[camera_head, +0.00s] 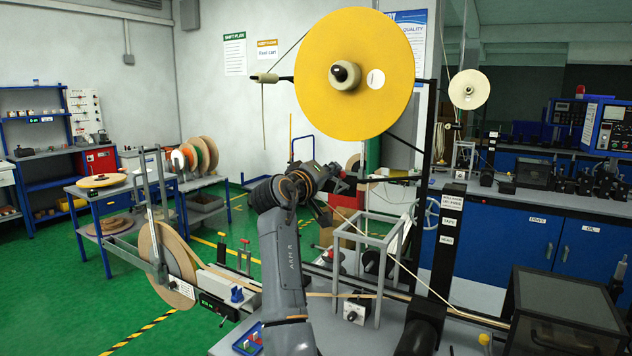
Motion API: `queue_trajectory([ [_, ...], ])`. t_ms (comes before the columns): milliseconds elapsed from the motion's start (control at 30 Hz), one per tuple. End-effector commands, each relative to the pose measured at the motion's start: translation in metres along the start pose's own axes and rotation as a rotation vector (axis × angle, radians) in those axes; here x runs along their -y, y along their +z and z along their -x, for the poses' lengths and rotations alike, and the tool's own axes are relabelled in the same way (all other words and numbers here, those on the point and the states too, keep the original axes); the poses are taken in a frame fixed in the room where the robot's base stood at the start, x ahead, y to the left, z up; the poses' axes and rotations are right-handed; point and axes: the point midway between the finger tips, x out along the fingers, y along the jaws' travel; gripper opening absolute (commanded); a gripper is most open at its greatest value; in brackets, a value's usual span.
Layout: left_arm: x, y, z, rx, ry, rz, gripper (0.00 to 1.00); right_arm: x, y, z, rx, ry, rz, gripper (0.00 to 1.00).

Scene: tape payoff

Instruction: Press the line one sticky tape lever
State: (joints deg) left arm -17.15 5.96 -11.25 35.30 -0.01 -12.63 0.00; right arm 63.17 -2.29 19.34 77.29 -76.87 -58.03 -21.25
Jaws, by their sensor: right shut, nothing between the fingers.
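A large yellow tape reel (385,40) stands high on a black post at the centre. A pale strand of tape (395,262) slants from near my gripper down to the right bench. My right arm rises from the bottom centre and bends at the top. My right gripper (328,190) is at its far end, below the yellow reel, shut and empty. It is small and partly hidden by my own wrist. I cannot make out for certain which part is the line one tape lever. My left gripper is not in view.
A grey metal frame (378,248) stands on the bench right of my arm. A dark box (568,310) sits at the lower right. A cardboard-coloured reel (168,265) is mounted at the left. Green floor (60,280) is open farther left.

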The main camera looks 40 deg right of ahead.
Motion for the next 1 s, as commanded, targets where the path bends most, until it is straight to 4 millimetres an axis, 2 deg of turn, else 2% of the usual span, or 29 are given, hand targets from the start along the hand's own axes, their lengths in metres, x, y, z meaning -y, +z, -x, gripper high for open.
queue_trajectory([
  [33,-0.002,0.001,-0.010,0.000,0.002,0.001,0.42,0.002,0.007,-0.001,0.002,0.002,-0.047,0.00],
  [100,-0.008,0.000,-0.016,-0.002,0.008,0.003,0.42,0.000,0.011,-0.001,0.001,0.003,-0.114,0.00],
  [300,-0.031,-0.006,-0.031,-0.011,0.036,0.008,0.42,-0.004,0.020,-0.001,0.001,0.001,-0.290,0.00],
  [367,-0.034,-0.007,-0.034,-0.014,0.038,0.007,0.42,-0.004,0.023,-0.001,0.001,0.001,-0.337,0.00],
  [567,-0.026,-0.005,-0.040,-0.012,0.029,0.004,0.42,-0.006,0.029,-0.001,0.001,0.001,-0.465,0.00],
  [733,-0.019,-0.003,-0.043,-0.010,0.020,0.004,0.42,-0.006,0.032,-0.001,0.001,0.001,-0.457,0.00],
  [1000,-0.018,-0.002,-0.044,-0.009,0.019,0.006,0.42,-0.005,0.034,-0.001,0.000,0.000,-0.456,0.00],
])
